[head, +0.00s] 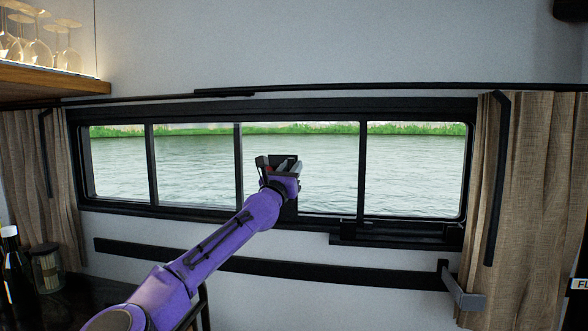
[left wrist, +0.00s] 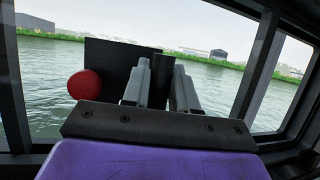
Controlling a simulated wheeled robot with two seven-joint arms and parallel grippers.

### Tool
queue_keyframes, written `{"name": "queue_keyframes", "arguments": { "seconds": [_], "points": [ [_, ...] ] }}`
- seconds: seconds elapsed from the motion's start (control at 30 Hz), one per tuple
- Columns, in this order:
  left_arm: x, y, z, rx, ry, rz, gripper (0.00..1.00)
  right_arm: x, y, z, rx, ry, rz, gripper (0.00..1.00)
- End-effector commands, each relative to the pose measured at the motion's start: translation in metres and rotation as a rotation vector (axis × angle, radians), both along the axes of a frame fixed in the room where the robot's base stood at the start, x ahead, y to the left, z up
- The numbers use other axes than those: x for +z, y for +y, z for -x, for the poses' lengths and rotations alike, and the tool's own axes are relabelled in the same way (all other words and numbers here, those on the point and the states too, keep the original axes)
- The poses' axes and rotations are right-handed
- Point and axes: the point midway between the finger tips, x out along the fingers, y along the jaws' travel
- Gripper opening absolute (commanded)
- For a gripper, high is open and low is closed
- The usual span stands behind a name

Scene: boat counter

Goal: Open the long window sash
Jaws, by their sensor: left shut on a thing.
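The long window (head: 300,108) has a black frame and spans most of the wall in the head view. Three dark uprights divide its glass, and water shows behind it. My left gripper (head: 284,164) is in front of the middle pane, at the end of my purple arm. A red knob (left wrist: 85,84) sits beside the plate. The fingers hide part of the plate, and its join to the sash is hidden. My right gripper is not in view.
Brown curtains hang at the left (head: 35,165) and right (head: 535,190). A black rail (head: 300,267) runs below the window and ends at a grey bracket (head: 462,290). Bottles (head: 14,260) and a jar (head: 47,268) stand lower left. A shelf (head: 50,83) holds glasses above.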

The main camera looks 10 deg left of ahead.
Motion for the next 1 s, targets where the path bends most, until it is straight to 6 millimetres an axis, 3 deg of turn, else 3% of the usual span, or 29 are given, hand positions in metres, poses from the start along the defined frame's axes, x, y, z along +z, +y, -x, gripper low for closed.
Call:
{"name": "queue_keyframes", "arguments": {
  "seconds": [0.03,0.07,0.1,0.37,0.47,0.57,0.6,0.8,1.0],
  "points": [
    [-0.009,-0.001,-0.002,-0.002,0.010,-0.005,0.37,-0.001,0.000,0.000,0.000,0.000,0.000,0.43],
    [-0.009,-0.001,-0.002,-0.002,0.010,-0.004,0.47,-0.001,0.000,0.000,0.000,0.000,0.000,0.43],
    [-0.009,-0.002,-0.002,-0.003,0.010,-0.005,0.48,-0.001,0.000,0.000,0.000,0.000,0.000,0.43],
    [-0.005,-0.004,-0.002,-0.005,0.006,-0.004,0.48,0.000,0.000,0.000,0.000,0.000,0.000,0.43],
    [0.006,-0.004,-0.002,-0.005,0.007,-0.003,0.48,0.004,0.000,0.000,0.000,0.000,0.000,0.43],
    [0.029,-0.001,-0.002,-0.001,0.007,-0.001,0.48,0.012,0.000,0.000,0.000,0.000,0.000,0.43],
    [0.024,-0.002,0.001,-0.003,0.006,-0.005,0.48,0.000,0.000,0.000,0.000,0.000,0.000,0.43],
    [0.040,-0.004,0.016,0.000,0.004,-0.007,0.48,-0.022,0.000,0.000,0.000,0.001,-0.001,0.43],
    [0.084,-0.012,0.046,-0.002,0.001,-0.010,0.48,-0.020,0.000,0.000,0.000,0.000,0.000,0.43]
  ]
}}
